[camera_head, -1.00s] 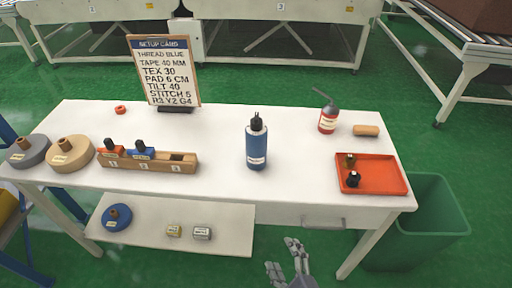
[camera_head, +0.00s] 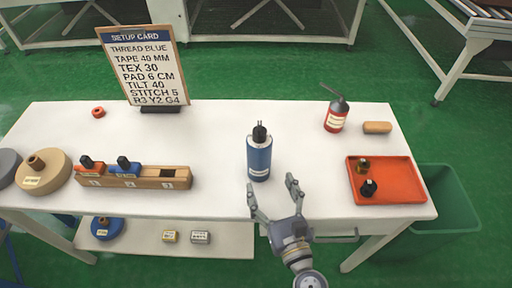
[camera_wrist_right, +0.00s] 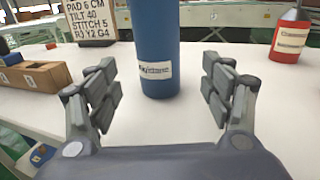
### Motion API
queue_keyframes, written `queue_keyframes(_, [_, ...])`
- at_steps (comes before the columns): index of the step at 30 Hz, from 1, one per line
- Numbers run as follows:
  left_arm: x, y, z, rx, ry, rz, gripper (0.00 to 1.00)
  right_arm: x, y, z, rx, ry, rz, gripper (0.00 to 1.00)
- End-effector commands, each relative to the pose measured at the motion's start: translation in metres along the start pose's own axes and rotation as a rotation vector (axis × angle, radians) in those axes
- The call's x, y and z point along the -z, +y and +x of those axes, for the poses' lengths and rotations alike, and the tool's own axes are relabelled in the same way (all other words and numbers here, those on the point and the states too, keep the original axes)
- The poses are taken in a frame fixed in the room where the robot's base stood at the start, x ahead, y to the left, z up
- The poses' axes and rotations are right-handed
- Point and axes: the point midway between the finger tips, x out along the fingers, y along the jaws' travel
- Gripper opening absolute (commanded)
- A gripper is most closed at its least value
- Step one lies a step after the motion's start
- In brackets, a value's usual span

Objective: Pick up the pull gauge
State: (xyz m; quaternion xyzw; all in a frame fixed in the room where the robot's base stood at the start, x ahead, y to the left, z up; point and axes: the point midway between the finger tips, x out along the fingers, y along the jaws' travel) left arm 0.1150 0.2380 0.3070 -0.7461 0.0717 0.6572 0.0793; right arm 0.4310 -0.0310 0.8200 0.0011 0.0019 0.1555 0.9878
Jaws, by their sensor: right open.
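The pull gauge appears to be the blue cylinder (camera_head: 259,160) with a dark top and a white label, standing upright near the middle of the white table. My right gripper (camera_head: 272,190) is open just in front of it, its fingers pointing at the cylinder. In the right wrist view the blue cylinder (camera_wrist_right: 155,45) stands between and beyond the two open fingers (camera_wrist_right: 160,95), apart from both. Its top is cut off in that view. My left gripper is not in view.
A wooden block (camera_head: 150,182) with red and blue pieces stands left. A setup card (camera_head: 145,65) stands behind. A red can with a nozzle (camera_head: 335,118), a tan roll (camera_head: 377,128) and an orange tray (camera_head: 412,184) are right. Table space around the cylinder is clear.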

Motion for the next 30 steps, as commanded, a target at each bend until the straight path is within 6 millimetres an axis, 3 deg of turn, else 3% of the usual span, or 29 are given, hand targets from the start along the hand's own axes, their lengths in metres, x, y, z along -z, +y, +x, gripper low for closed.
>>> queue_keyframes(4, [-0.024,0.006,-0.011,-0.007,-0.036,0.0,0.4,-0.004,0.0,0.025,0.001,-0.002,0.0,0.74])
queue_keyframes(10, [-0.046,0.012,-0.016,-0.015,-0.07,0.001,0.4,-0.002,0.0,0.041,0.0,-0.001,-0.001,0.74])
queue_keyframes(14, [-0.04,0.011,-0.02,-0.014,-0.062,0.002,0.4,-0.004,0.001,0.052,0.0,-0.002,-0.002,0.74])
queue_keyframes(22, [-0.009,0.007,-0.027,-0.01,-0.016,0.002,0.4,-0.004,0.002,0.087,0.0,-0.001,-0.004,0.74])
queue_keyframes(30, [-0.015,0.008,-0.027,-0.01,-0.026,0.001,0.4,-0.002,0.003,0.093,-0.001,0.0,-0.002,0.74])
